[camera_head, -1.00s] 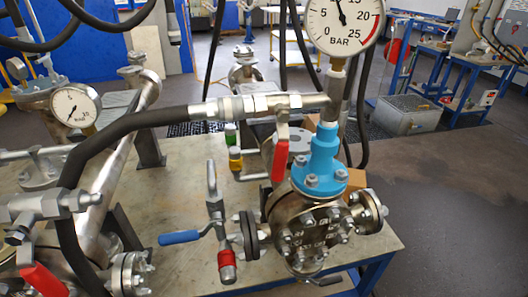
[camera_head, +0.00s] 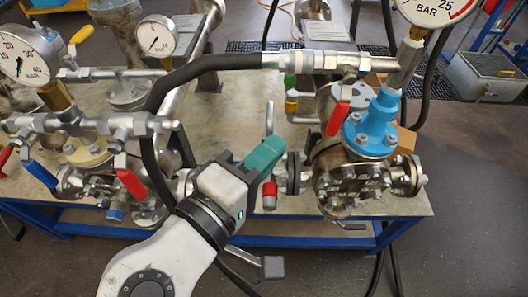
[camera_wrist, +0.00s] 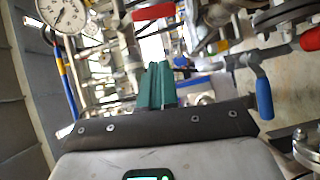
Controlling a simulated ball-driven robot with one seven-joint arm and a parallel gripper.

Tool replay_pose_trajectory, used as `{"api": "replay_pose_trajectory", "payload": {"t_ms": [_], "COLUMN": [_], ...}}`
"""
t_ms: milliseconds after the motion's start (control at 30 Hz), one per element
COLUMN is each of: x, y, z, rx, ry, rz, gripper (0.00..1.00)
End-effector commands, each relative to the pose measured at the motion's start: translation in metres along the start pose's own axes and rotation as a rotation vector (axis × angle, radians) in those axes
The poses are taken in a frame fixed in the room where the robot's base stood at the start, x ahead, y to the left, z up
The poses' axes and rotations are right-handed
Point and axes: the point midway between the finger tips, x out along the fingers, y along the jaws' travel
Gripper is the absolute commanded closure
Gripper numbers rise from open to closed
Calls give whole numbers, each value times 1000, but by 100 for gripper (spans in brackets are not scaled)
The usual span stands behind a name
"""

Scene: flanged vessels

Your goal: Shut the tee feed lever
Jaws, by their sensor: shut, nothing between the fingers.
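The fingers also show in the wrist view (camera_wrist: 157,85). In that view a blue lever (camera_wrist: 264,97) hangs from a small valve, right of the fingers and apart from them. In the head view my gripper hides it. A red lever (camera_head: 338,119) hangs from the pipe at the hose's right end; another red lever (camera_head: 131,184) hangs at the left. I cannot tell which lever is the tee feed lever.
The right vessel (camera_head: 352,178) has a blue neck (camera_head: 375,125). A red cap (camera_head: 269,195) is just below my fingers. A black hose (camera_head: 205,68) arches above the bench. Several gauges and pipes crowd the left.

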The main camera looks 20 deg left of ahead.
Motion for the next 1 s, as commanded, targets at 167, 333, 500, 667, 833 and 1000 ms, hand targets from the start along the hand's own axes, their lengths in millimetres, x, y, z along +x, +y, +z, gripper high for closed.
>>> {"api": "replay_pose_trajectory", "payload": {"t_ms": [167, 333, 500, 667, 833, 1000], "x": [37, 65, 80, 86, 87, 87], "y": [2, 2, 1, 0, -1, -1], "z": [1, 6, 21, 28, 29, 29], "rx": [-1, -1, -1, 0, 1, 1], "ry": [-4, -3, -1, -1, 0, 0], "rz": [-2, -2, -2, -2, -1, -2], "gripper": [100, 100, 100, 100, 100, 100]}}
